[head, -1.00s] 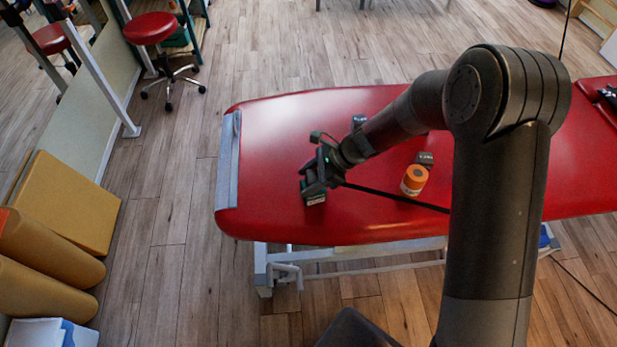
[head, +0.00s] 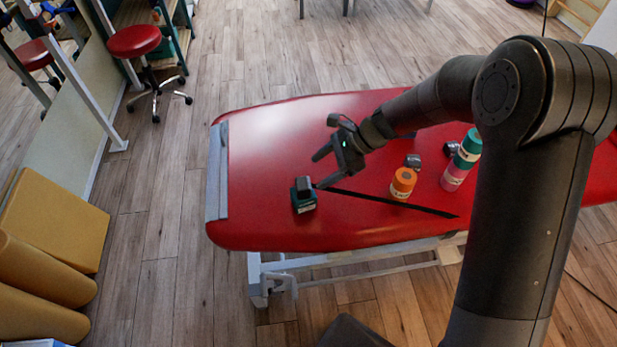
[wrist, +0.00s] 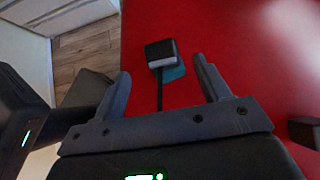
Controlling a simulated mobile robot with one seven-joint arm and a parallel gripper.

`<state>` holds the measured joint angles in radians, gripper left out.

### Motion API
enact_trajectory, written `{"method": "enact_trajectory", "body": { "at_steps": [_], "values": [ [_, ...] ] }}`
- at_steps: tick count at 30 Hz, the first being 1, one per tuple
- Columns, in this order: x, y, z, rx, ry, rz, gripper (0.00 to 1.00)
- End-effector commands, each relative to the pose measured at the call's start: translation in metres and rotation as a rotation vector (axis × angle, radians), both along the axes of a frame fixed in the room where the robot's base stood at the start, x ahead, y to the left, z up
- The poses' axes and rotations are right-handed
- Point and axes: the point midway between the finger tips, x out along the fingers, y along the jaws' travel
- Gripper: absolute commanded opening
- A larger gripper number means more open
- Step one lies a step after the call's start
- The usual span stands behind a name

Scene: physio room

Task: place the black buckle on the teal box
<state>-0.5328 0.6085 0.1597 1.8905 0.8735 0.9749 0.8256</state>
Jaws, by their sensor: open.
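The black buckle (head: 305,188) rests on top of the small teal box (head: 304,206) near the left end of the red table. In the wrist view the buckle (wrist: 160,53) shows as a dark block with a pale front edge, and a strip of the teal box (wrist: 174,74) shows beside and below it. My gripper (head: 317,170) is open and empty, up and to the right of the box and apart from it. In the wrist view the buckle lies ahead of the spread fingers (wrist: 165,85), not between them.
The red treatment table (head: 262,150) has a black strap (head: 390,201) across it. An orange roll (head: 403,182), a dark item (head: 413,160) and a stack with a teal roll (head: 468,149) and pink roll (head: 454,178) stand to the right. The table's left end is clear.

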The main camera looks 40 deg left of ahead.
Motion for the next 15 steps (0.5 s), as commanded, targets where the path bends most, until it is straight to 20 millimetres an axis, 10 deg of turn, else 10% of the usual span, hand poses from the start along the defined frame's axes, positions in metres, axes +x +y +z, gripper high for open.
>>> {"method": "enact_trajectory", "body": {
  "at_steps": [15],
  "values": [
    [0.013,-0.014,0.019,0.0,-0.002,0.001,0.69]
  ]
}}
